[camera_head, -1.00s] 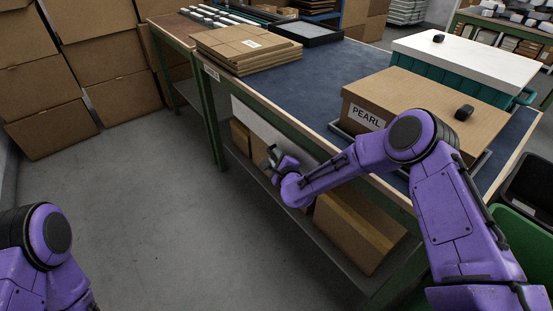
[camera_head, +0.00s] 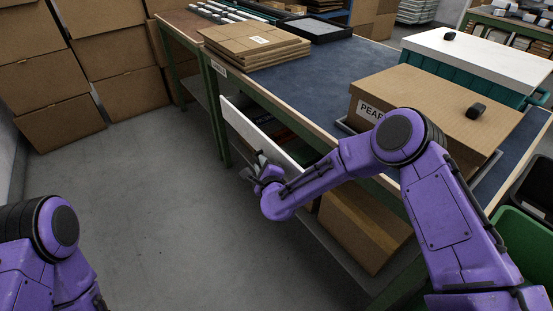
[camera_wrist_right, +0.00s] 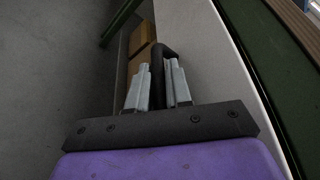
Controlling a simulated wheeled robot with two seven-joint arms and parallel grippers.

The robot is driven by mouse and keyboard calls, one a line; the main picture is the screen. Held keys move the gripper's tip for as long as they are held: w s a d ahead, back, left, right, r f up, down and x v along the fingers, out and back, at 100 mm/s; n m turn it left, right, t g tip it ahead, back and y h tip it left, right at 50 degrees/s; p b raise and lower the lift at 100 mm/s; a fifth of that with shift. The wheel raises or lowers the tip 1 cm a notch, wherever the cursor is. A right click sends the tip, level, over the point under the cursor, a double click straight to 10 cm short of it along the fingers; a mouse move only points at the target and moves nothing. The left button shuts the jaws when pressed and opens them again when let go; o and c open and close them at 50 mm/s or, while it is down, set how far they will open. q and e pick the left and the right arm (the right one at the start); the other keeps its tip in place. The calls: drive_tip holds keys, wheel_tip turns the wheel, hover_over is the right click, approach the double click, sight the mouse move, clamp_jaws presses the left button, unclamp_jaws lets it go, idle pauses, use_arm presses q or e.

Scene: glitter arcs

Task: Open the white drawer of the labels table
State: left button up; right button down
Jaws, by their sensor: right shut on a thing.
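The white drawer (camera_head: 262,134) sits under the blue-topped labels table (camera_head: 310,88). It stands partly pulled out, and dark contents show in the gap behind its white front. My right gripper (camera_head: 256,168) is at the drawer front. In the right wrist view the right gripper (camera_wrist_right: 158,88) has its two grey fingers closed on the dark handle (camera_wrist_right: 160,60), beside the white drawer front (camera_wrist_right: 205,60). My left arm shows at the lower left in the head view, but its gripper is out of the picture.
Cardboard boxes (camera_head: 365,226) stand on the shelf below the drawer. Flat cardboard (camera_head: 255,45) and a box labelled PEARL (camera_head: 440,95) lie on the tabletop. Stacked cartons (camera_head: 50,75) stand at the far left. The grey floor (camera_head: 150,190) before the drawer is clear.

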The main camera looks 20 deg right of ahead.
drive_tip(key=s+a+b, duration=0.1)
drive_tip(key=s+a, duration=0.2)
drive_tip(key=a, duration=0.5)
drive_tip(key=s+a+b, duration=0.1)
drive_tip(key=s+a, duration=0.2)
drive_tip(key=a, duration=0.5)
drive_tip(key=shift+a, duration=0.3)
drive_tip(key=shift+f, duration=0.1)
drive_tip(key=c, duration=1.4)
unclamp_jaws()
drive_tip(key=shift+s, duration=0.1)
drive_tip(key=v, duration=1)
drive_tip(key=shift+s, duration=0.2)
